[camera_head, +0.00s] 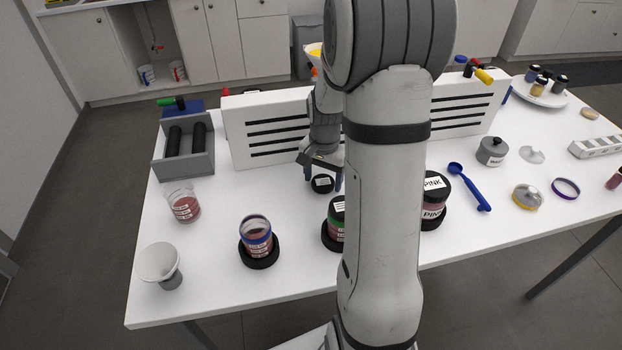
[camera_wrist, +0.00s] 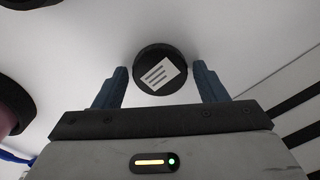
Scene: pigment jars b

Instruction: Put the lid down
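A black lid (camera_head: 321,185) with a white striped label lies on the white table in front of the slatted rack. In the wrist view the lid (camera_wrist: 148,82) is between the two blue fingers of my gripper (camera_wrist: 161,88), with a visible gap on each side. My gripper (camera_head: 325,178) is open and low over the table. A jar with a blue band (camera_head: 257,240) stands open on a black base. A green-banded jar (camera_head: 335,230) is partly hidden by my arm. A jar labelled PINK (camera_head: 433,205) is to the right.
A slatted white rack (camera_head: 268,125) stands just behind the lid. A blue scoop (camera_head: 470,188) and a grey pot (camera_head: 491,152) are on the right.

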